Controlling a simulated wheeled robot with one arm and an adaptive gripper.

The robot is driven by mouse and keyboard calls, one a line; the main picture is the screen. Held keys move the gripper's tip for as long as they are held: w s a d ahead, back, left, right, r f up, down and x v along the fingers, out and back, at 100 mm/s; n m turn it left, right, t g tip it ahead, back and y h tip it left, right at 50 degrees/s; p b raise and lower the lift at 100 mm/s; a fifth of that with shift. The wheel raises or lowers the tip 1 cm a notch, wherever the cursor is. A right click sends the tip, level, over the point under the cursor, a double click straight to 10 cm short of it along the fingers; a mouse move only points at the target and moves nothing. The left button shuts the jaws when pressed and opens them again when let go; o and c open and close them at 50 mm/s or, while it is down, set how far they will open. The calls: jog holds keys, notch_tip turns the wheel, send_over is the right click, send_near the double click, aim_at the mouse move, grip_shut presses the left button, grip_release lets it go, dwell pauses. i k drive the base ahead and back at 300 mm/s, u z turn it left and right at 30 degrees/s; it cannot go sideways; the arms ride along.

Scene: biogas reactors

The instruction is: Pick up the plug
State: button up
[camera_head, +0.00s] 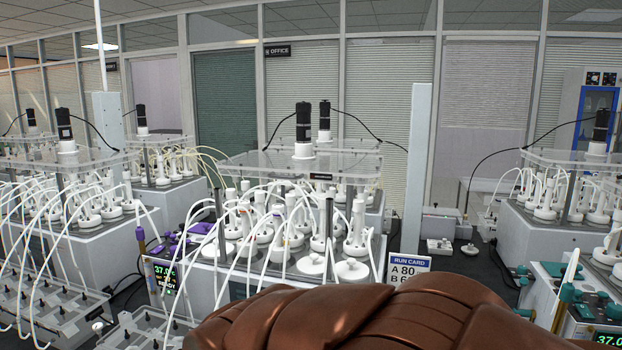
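I cannot single out the plug with certainty in the head camera view. Purple pieces (202,228) lie on the left end of the middle reactor unit (260,283), and they are too small to tell apart. White round caps (312,264) sit at the unit's front right among white vessels (356,230) with white tubes. My gripper is not in view. A brown segmented shape, likely part of my arm, fills the bottom centre and hides the unit's lower front.
Similar reactor units stand at left (85,235) and right (545,238). Clear plates (300,163) with black motors (303,122) overhang the vessels. A grey post (416,170) rises behind the run card (409,268). Small teal pieces (517,275) lie at right. Looping tubes crowd the front.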

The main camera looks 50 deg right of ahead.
aim_at(350, 270)
jog(key=u, duration=1.1)
jog(key=k, duration=0.95)
jog(key=z, duration=1.25)
